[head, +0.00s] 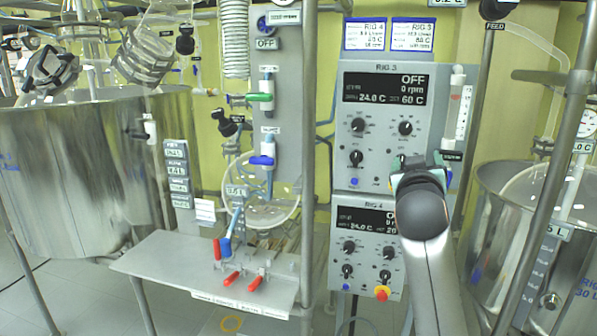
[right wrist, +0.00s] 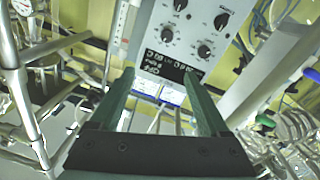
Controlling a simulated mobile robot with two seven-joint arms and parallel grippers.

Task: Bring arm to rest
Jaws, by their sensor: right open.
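My right arm (head: 440,285) reaches up from the lower right in the head view. Its gripper (head: 418,165) is partly hidden behind its own dark wrist, in front of the lower right of the RIG 3 control box (head: 345,125). In the right wrist view the two green fingers of the gripper (right wrist: 162,85) are wide apart with nothing held between them. Beyond them the control box (right wrist: 205,20) appears upside down, its display lit. I cannot tell whether the fingers touch the box. My left gripper is in neither view.
A large steel vessel (head: 70,170) stands at left, another vessel (head: 500,230) at right behind a metal post (head: 555,190). The RIG 4 box (head: 365,275) is below. A steel shelf (head: 160,270) with red-handled valves (head: 232,279) juts out at lower left. Hoses and tubes hang nearby.

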